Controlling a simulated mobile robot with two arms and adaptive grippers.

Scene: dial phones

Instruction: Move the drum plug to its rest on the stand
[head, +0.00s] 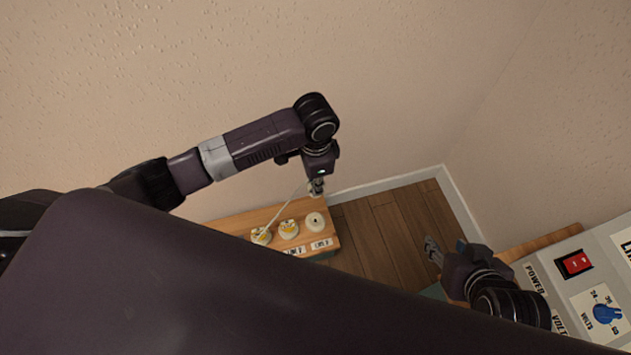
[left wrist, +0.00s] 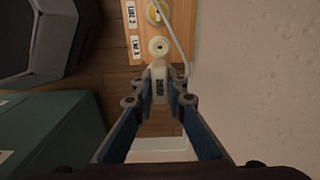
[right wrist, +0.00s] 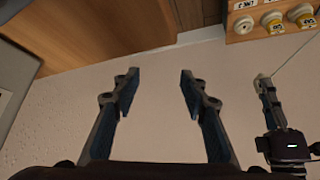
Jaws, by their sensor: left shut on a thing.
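My left gripper (head: 316,187) is shut on a pale plug (left wrist: 158,82) with a dark printed label, too small to read surely. A white cord (left wrist: 178,42) runs from near it along the wooden board. The gripper is near the board's right end, by the empty-looking round LINE 3 socket (head: 315,222); the gap is hard to judge. The right wrist view also shows the left gripper (right wrist: 265,84). My right gripper (right wrist: 157,82) is open and empty; in the head view it is at the lower right (head: 433,250). I cannot tell which part is the stand's rest.
The wooden board (head: 330,238) also carries two round sockets with yellow centres (head: 288,229). A control panel (head: 585,285) with a red switch and blue knob stands at the right. A wall is close behind.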

